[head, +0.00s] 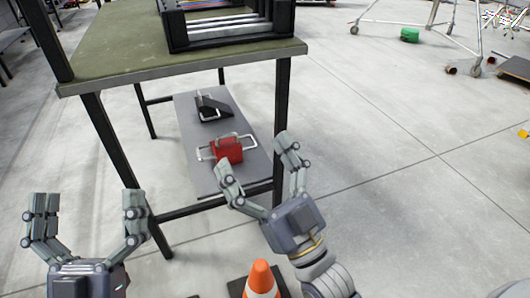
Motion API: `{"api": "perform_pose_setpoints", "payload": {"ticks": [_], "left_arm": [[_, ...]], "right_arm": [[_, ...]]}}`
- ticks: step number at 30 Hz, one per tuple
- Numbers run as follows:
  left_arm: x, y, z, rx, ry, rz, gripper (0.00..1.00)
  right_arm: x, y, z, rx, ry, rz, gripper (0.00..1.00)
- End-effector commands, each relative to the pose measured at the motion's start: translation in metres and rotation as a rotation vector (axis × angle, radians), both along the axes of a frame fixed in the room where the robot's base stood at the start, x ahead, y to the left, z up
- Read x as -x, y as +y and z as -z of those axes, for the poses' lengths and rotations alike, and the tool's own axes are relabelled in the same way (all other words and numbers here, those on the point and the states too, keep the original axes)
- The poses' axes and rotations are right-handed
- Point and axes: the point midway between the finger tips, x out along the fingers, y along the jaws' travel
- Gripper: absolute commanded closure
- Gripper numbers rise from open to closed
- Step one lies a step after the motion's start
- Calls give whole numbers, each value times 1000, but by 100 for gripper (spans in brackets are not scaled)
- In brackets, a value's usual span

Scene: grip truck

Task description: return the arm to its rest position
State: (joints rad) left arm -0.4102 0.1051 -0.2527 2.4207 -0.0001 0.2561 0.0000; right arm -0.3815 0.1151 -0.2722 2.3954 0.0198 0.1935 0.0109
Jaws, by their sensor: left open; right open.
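My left gripper (88,215) is open and empty at the lower left, fingers pointing up, in front of the table's near leg. My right gripper (262,172) is open near the middle, its fingers spread in front of the right end of the lower shelf. A red object with a pale metal handle (229,150) sits on that shelf, just beyond the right gripper's left finger. Nothing shows between the fingers of either gripper.
A green-topped table (120,62) with dark legs carries a black rack (225,40). Its grey lower shelf (200,172) also holds a black bracket-like object (212,108). An orange cone (261,280) stands at the bottom. Open concrete floor (400,190) lies to the right.

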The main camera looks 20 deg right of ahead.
Motion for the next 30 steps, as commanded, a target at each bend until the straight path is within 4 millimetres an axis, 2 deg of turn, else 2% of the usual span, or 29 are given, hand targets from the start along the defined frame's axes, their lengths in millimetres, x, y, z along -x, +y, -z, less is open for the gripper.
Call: {"api": "perform_pose_setpoints", "payload": {"ticks": [3,6,17,20,23,25,27,29,30], "left_arm": [[0,0,0,0,0,0,0],[0,0,0,0,0,0,0],[0,-1,-1,1,0,2,0],[-9,-3,7,-10,38,2,0],[-31,-8,30,-39,133,-2,0],[-49,-12,59,-68,235,-4,0],[-65,-14,95,-102,354,-7,0],[-74,-15,129,-130,454,-10,0],[-77,-15,151,-149,520,-12,0]], "right_arm": [[13,-10,-13,0,-57,36,15],[15,-12,-15,1,-69,42,15],[14,-11,-14,0,-64,38,15],[5,-8,-8,11,-27,38,15],[-16,-3,16,42,68,39,15],[-35,0,44,73,170,40,15],[-51,3,81,108,287,42,15],[-60,4,114,138,386,43,15],[-63,4,137,158,454,44,15]]}}
